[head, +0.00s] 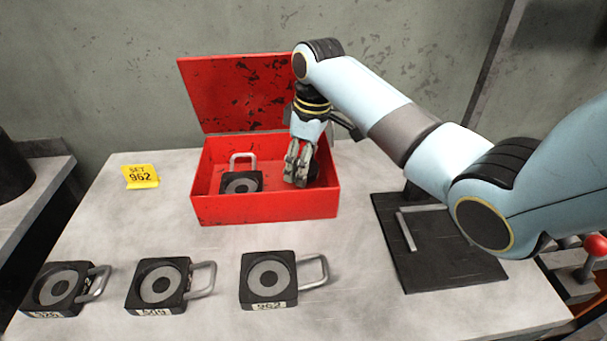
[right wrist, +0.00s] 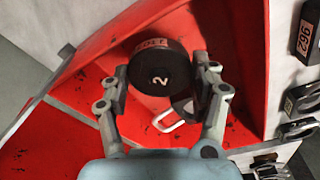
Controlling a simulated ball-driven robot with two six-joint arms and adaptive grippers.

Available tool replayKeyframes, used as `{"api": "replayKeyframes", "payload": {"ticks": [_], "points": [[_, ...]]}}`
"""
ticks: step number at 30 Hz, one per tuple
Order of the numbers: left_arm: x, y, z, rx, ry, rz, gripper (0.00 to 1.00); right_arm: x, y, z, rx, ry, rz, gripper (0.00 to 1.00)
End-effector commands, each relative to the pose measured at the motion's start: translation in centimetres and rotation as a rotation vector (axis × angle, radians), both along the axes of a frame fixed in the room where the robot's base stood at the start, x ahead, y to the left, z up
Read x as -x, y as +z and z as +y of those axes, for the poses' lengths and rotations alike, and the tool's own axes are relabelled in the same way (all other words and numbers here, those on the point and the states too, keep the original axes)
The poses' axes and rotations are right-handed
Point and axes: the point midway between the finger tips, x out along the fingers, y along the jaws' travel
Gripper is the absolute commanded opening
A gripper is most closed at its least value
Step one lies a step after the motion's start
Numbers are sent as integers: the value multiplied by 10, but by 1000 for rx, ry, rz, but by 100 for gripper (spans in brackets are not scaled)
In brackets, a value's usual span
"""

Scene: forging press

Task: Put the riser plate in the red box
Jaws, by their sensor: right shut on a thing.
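The red box (head: 265,207) stands open at the back of the table, its lid (head: 225,95) tilted up behind it. My right gripper (head: 302,172) reaches down into its right half. In the right wrist view my right gripper (right wrist: 160,88) is shut on a round black piece (right wrist: 158,72) with a pale label and a "2", apparently the riser plate. In the head view this piece (head: 313,170) is mostly hidden by the fingers. It is within the box walls; I cannot tell whether it touches the floor. My left gripper is not in view.
A black block with a handle (head: 240,182) lies in the box's left half. Blocks (head: 62,287), (head: 158,286) and one labelled 962 (head: 268,279) line the front. A yellow "SET 962" sign (head: 141,176) stands left; a dark plate (head: 450,255) lies right.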

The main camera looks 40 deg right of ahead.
Motion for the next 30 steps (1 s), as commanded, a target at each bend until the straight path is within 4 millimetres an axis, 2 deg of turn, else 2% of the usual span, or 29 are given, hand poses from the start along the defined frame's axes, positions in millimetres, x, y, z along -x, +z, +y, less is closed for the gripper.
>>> {"api": "replayKeyframes", "payload": {"ticks": [8,20,21,26,30], "points": [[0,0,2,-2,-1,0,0,-1,-32,0,-1,1,0,5],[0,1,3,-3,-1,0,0,-4,-38,-2,0,1,-2,5],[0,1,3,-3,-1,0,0,-3,-39,-2,0,1,0,64],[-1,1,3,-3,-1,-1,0,-3,-38,-2,0,1,0,85],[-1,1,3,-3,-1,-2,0,-3,-38,-2,0,1,0,85]]}}
